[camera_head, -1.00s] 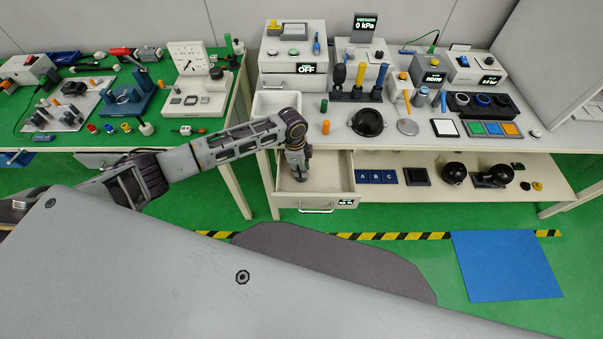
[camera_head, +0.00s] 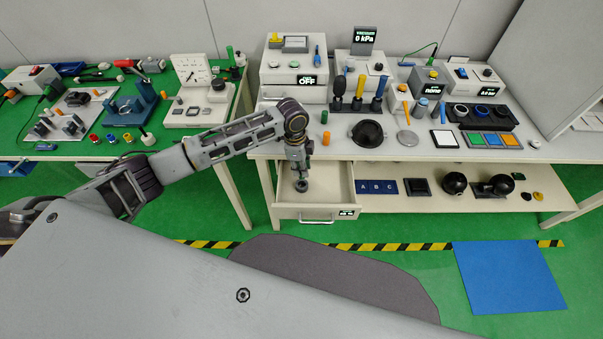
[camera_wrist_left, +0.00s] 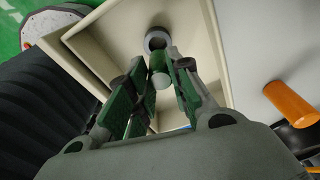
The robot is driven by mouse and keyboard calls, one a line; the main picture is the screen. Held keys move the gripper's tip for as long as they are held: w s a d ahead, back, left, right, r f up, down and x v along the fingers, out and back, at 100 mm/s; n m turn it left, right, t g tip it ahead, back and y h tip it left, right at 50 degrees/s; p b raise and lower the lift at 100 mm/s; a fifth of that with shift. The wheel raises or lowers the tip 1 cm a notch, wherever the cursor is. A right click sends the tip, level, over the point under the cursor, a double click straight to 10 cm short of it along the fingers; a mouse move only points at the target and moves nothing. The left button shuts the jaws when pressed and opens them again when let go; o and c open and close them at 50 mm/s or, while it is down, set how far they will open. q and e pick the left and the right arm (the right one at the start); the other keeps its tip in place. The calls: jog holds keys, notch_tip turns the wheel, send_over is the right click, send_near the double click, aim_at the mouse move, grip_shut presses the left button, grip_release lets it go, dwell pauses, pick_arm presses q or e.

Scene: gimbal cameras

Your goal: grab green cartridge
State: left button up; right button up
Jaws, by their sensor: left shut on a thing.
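My left gripper (camera_head: 301,172) is over the open drawer (camera_head: 335,199) below the right-hand bench, fingers pointing down. In the left wrist view its fingers (camera_wrist_left: 160,75) are shut on a short green cylinder with a pale end, which I take as the green cartridge (camera_wrist_left: 158,63). A dark grey ring (camera_head: 301,186) lies in the drawer just under the fingertips; it also shows in the wrist view (camera_wrist_left: 157,39). The cartridge is too small to make out in the head view. My right gripper is out of view.
On the bench above the drawer stand another green cylinder (camera_head: 324,117) and an orange cylinder (camera_head: 326,138). A black round dish (camera_head: 368,133) is to their right. The lower shelf holds blue A B C tiles (camera_head: 377,187). The rest of the drawer floor looks clear.

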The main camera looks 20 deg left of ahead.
pick_arm(q)
jog(key=shift+r, duration=1.35)
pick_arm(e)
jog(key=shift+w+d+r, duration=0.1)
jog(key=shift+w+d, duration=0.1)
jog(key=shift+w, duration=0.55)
